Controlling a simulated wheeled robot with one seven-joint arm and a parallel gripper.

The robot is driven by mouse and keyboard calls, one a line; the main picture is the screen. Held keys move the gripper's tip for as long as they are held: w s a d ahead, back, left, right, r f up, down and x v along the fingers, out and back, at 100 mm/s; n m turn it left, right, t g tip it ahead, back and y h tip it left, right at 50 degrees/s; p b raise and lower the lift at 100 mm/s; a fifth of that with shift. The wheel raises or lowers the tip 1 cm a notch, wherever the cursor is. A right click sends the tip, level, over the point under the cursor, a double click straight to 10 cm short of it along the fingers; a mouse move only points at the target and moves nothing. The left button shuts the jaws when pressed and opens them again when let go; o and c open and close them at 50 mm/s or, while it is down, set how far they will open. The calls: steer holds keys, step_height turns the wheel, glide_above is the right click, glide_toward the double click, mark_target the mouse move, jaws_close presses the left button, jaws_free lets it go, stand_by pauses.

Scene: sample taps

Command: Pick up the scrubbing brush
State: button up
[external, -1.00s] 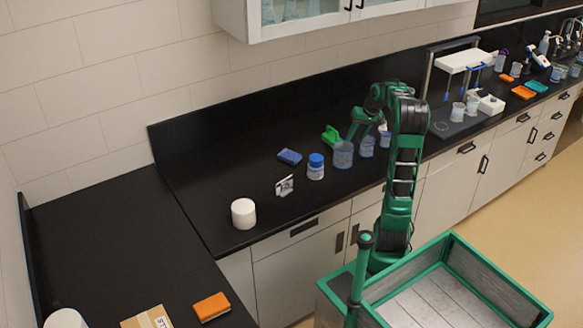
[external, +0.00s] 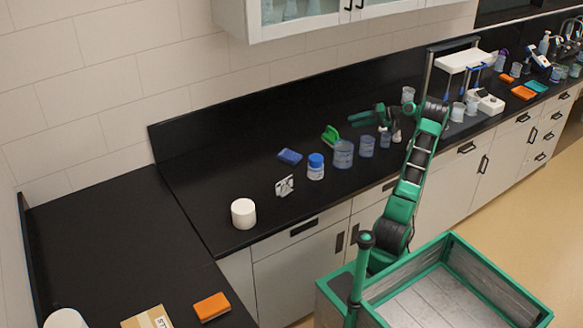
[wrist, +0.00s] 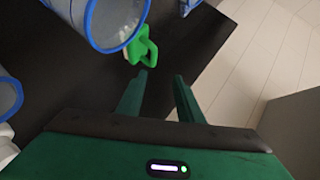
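The scrubbing brush (external: 330,135) is green and lies on the black counter behind a blue-tinted beaker, near the back wall. In the wrist view the green brush (wrist: 142,47) shows just beyond my fingertips, partly covered by a blue-rimmed beaker. My gripper (external: 351,118) is low over the counter, to the right of the brush and pointing left at it. In the wrist view my gripper (wrist: 161,77) has its two fingers apart with nothing between them. A gap shows between the fingertips and the brush.
The large beaker (external: 343,154) stands in front of the brush, with smaller beakers (external: 367,146) to its right. A blue-lidded jar (external: 316,167) and a blue sponge-like block (external: 290,157) are to the left. The black backsplash (external: 265,120) runs behind.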

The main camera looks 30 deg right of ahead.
mark_target(332, 135)
steer(key=shift+d+f+x, duration=0.2)
steer(key=shift+f+x, duration=0.05)
steer(key=shift+x, duration=1.6)
steer(key=shift+d+f+x, duration=0.2)
steer(key=shift+f+x, duration=0.05)
steer(key=shift+x, duration=1.65)
steer(key=shift+d+f+x, duration=0.15)
steer(key=shift+f+x, duration=0.1)
steer(key=shift+x, duration=1.6)
steer(key=shift+w, duration=0.1)
steer(key=shift+c, duration=0.2)
jaws_close()
